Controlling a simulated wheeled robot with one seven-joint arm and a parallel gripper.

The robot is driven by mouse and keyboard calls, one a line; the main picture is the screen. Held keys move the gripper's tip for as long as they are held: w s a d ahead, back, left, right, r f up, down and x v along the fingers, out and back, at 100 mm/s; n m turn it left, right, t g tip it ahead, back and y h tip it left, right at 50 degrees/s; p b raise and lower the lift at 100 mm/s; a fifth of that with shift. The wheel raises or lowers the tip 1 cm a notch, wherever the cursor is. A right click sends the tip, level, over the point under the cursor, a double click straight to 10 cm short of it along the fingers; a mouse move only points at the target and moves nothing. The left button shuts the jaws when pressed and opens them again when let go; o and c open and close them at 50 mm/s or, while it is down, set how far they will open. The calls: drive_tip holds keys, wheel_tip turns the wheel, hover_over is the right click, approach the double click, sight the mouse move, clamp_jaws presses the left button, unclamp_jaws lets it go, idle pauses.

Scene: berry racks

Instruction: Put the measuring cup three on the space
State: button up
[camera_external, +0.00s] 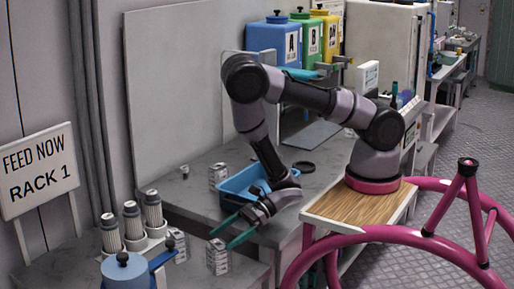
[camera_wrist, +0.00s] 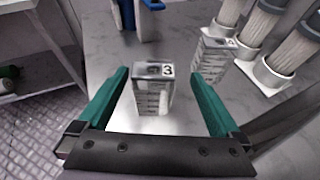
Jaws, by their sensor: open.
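The measuring cup three, a white and grey block-like cup with a "3" on its top, stands upright in the wrist view (camera_wrist: 153,95) and the external view (camera_external: 217,259). My gripper (camera_external: 231,231) is open and reaches down over it. In the wrist view the green fingers of my gripper (camera_wrist: 160,74) lie on either side of the cup, with gaps left and right. A similar cup stands to the right in the wrist view (camera_wrist: 208,58) and nearby in the external view (camera_external: 177,246). I cannot tell which spot is the space.
Several ribbed cylinders (camera_external: 132,222) in white holders and a blue pot (camera_external: 125,271) stand at the front left. A blue tray (camera_external: 233,191) lies behind my gripper, with another cup (camera_external: 217,174) beside it. A sign (camera_external: 38,172) reads "FEED NOW RACK 1".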

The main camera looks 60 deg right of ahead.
drive_tip(key=w+d+r+m+t+h, duration=0.3)
drive_tip(key=w+d+r+m+t, duration=0.15)
drive_tip(key=w+r+m, duration=0.75)
drive_tip(key=w+d+r+m+h, duration=0.5)
drive_tip(key=w+d+r+m, duration=0.2)
drive_tip(key=d+r+m, duration=0.6)
drive_tip(key=s+d+r+m+g+h, duration=0.2)
drive_tip(key=s+d+r+m, duration=1.1)
drive_tip(key=m, duration=0.7)
drive_tip(key=s+d+r+m, duration=0.2)
drive_tip(key=s+r+m, duration=0.2)
drive_tip(key=s+m, duration=0.4)
drive_tip(key=shift+s+d+r+g, duration=0.15)
drive_tip(key=shift+s+d+g, duration=0.15)
drive_tip(key=shift+s, duration=0.8)
